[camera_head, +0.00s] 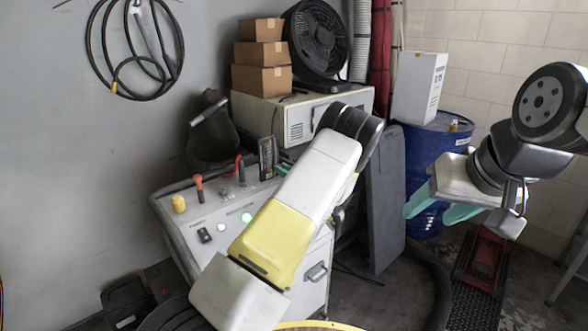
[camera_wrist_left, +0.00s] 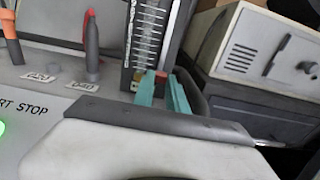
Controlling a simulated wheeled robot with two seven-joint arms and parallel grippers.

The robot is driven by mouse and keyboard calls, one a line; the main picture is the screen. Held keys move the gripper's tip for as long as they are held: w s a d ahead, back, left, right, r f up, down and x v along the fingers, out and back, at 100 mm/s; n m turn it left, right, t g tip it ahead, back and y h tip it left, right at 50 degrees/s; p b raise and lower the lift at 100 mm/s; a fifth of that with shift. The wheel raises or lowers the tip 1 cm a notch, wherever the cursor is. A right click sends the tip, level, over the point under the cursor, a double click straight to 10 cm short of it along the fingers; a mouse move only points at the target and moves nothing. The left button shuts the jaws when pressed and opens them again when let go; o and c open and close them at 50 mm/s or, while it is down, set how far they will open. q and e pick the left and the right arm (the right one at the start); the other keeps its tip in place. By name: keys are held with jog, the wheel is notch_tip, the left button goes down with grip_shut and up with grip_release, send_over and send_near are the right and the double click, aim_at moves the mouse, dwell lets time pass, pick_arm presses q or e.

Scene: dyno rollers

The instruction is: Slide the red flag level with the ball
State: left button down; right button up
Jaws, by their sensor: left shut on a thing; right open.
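A dark upright gauge with a white tick scale (camera_head: 267,158) stands at the back of the control console; it fills the top middle of the left wrist view (camera_wrist_left: 149,35). My left gripper (camera_head: 284,170) reaches across the console to the right side of this gauge. In the left wrist view its teal fingers (camera_wrist_left: 163,90) are shut at the gauge's lower part, on what seems to be the small red flag, mostly covered by the fingertips. I cannot make out the ball in the gauge. My right gripper (camera_head: 438,207) is open and empty, away at the right.
The console (camera_head: 180,217) carries an orange-topped lever (camera_head: 199,187), a red-and-dark lever (camera_head: 240,168), a yellow knob (camera_head: 179,204) and a lit green button (camera_head: 246,217). A grey cabinet (camera_head: 300,120) stands behind. A blue drum (camera_head: 437,145) stands near my right gripper.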

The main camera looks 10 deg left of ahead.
pick_arm(q)
notch_tip(320, 180, up, 6)
dwell(0.4)
jog(key=c, duration=1.6)
grip_release()
jog(key=shift+d, duration=0.15)
jog(key=v, duration=0.7)
jog(key=shift+s+d, duration=0.25)
